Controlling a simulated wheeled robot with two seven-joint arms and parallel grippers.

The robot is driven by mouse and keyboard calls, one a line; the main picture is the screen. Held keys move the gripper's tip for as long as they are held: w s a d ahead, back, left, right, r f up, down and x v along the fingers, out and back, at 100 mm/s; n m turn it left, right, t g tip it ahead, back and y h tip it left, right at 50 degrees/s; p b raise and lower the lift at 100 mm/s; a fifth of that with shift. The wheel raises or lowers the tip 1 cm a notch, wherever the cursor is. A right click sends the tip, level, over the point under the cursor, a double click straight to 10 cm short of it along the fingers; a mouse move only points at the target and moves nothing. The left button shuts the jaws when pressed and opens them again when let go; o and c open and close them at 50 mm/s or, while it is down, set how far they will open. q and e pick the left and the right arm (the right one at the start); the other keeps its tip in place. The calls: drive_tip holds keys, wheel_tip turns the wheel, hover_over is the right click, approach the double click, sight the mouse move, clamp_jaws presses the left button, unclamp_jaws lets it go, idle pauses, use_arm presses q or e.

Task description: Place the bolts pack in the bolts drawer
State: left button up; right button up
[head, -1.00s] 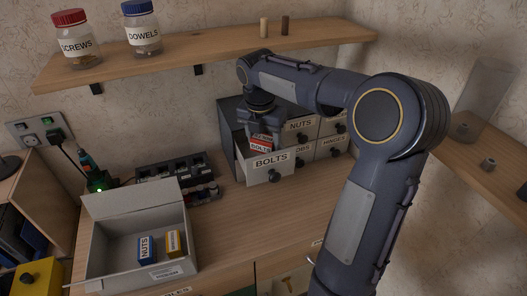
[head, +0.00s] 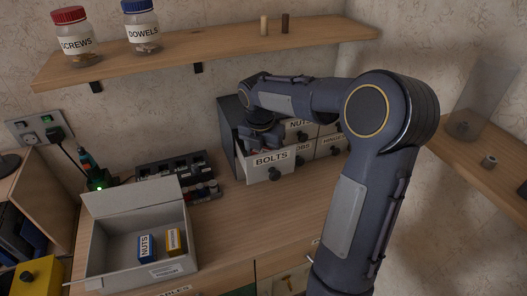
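The bolts drawer (head: 270,168) is pulled open at the front of the small drawer cabinet (head: 229,128). My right gripper (head: 262,146) is down at the drawer's opening, behind its labelled front. The bolts pack is hidden now behind the drawer front and the gripper. The fingertips are also hidden, so I cannot tell whether they are open or shut on the pack. My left gripper is not in view.
An open grey box (head: 103,262) on the bench holds a blue nuts pack (head: 145,247) and a yellow pack (head: 173,241). A shelf (head: 215,50) with jars hangs above. The bench front of the drawer is clear.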

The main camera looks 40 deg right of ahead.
drive_tip(key=shift+r, duration=0.3)
drive_tip(key=r, duration=0.4)
drive_tip(key=a+r, duration=0.1)
drive_tip(key=r, duration=0.2)
drive_tip(key=shift+s+r, duration=0.1)
drive_tip(key=shift+s, duration=0.15)
